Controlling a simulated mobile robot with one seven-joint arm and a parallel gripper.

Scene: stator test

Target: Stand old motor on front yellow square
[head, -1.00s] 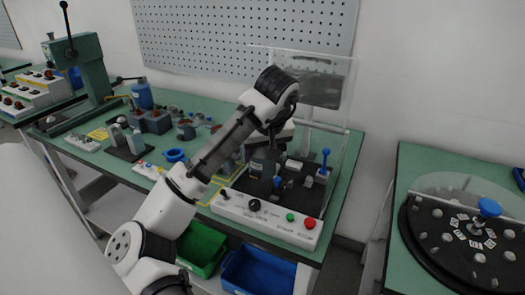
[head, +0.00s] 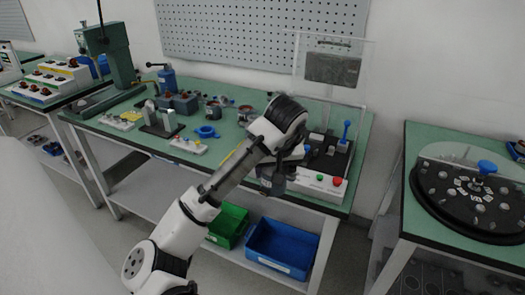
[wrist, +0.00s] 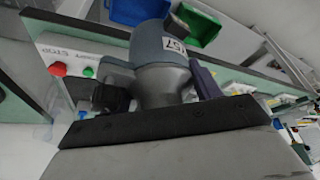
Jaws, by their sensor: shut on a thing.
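A grey motor with a white label (wrist: 165,48) is between the two dark fingers of my gripper (wrist: 158,92) in the wrist view. My gripper is shut on it. In the head view the motor (head: 271,185) hangs below my wrist, in front of the test bench and near the table's front edge, apart from any surface. A yellow line (head: 232,155) on the green table shows just left of my forearm. My arm hides most of that marking, so I cannot tell its full outline.
The white test bench (head: 325,181) with buttons and a raised clear guard (head: 333,70) stands behind my gripper. Green (head: 228,222) and blue (head: 282,246) bins sit below. A blue ring part (head: 206,132) and several small parts lie left. A round dial table (head: 470,200) stands right.

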